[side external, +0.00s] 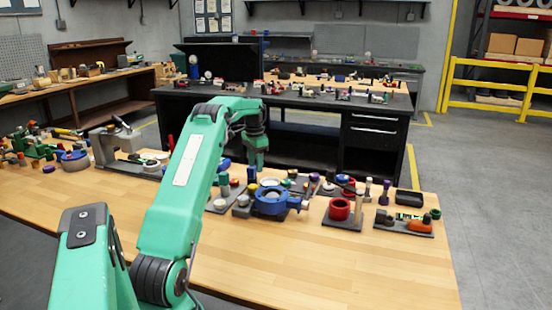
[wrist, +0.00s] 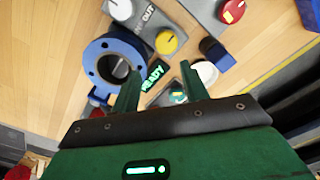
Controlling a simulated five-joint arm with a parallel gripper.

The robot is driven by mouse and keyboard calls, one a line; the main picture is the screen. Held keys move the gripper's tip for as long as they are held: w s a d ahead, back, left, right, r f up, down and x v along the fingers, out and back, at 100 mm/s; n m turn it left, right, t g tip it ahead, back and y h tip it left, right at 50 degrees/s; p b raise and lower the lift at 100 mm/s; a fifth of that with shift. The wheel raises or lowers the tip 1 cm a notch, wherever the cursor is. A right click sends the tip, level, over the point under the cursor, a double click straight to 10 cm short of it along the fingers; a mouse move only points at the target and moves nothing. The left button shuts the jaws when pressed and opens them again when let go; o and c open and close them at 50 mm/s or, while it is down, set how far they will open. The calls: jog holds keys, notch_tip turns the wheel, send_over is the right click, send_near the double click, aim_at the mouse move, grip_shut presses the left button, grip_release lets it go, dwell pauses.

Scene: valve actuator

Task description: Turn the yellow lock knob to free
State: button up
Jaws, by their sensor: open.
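A yellow round knob (wrist: 167,42) sits on a grey plate (wrist: 151,20) lettered "OUT" in the wrist view, just beyond my fingertips. A white knob (wrist: 120,9) is on the same plate. My gripper (wrist: 160,68) is open and empty, its two green fingers apart, with the yellow knob ahead of the gap and not between them. A blue ring-shaped valve body (wrist: 92,59) is left of the fingers; it also shows in the side view (side external: 271,203). There my gripper (side external: 255,166) hangs above the bench parts behind the valve. The knob's exact setting is unclear.
A lit "READY" display (wrist: 153,74) and a white cap (wrist: 207,72) lie near the fingers. A red knob (wrist: 232,11) is at upper right. In the side view, a red cup (side external: 339,209) stands right of the valve.

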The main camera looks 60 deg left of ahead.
aim_at(253, 186)
jog(key=shift+s+a+f, duration=0.45)
jog(key=shift+a+f, duration=0.15)
jog(key=shift+a, duration=0.1)
jog(key=shift+f, duration=0.1)
jog(key=shift+f, duration=3.85)
jog(key=c, duration=0.7)
